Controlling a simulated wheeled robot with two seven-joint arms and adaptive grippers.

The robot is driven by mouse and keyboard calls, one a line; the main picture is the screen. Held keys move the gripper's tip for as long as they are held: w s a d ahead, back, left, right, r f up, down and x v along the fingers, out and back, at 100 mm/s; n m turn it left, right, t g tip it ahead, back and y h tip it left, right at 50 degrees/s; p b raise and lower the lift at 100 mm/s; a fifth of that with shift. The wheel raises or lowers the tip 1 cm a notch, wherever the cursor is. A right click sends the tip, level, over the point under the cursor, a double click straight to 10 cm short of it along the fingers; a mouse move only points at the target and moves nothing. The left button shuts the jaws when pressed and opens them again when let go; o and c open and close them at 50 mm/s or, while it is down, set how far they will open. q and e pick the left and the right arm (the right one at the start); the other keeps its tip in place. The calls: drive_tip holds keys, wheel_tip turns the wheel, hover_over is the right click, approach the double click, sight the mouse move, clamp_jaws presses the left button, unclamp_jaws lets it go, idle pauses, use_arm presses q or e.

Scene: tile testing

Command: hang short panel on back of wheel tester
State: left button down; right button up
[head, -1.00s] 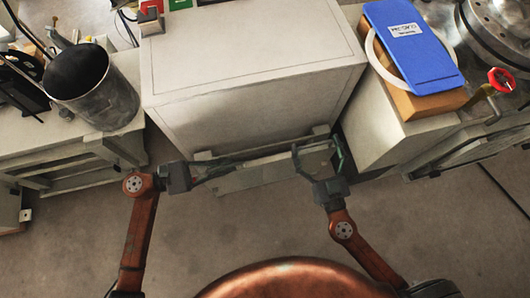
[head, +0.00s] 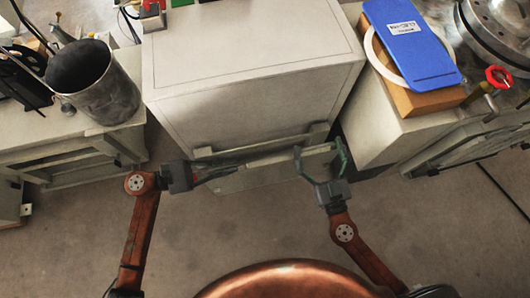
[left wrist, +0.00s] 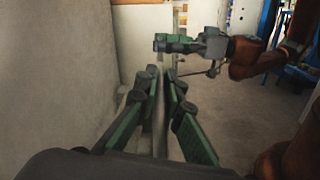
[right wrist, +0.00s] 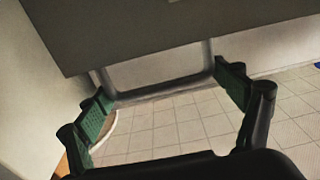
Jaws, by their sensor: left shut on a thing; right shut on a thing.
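The short panel (head: 265,177) is a grey plate close to the near side of the wheel tester (head: 250,70), a big pale box. My left gripper (head: 232,168) is shut on the panel's left end; the left wrist view shows the thin panel (left wrist: 160,125) edge-on between its fingers. My right gripper (head: 320,158) is at the panel's right end. In the right wrist view its fingers are wide apart at both sides of a grey U-shaped handle (right wrist: 160,85), below a flat grey face. I cannot tell whether the panel touches the tester.
A bench with a metal pot (head: 92,82) stands left of the tester. The floor (head: 250,230) in front is clear.

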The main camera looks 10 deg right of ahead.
sight(317, 154)
drive_tip(key=shift+d, duration=0.1)
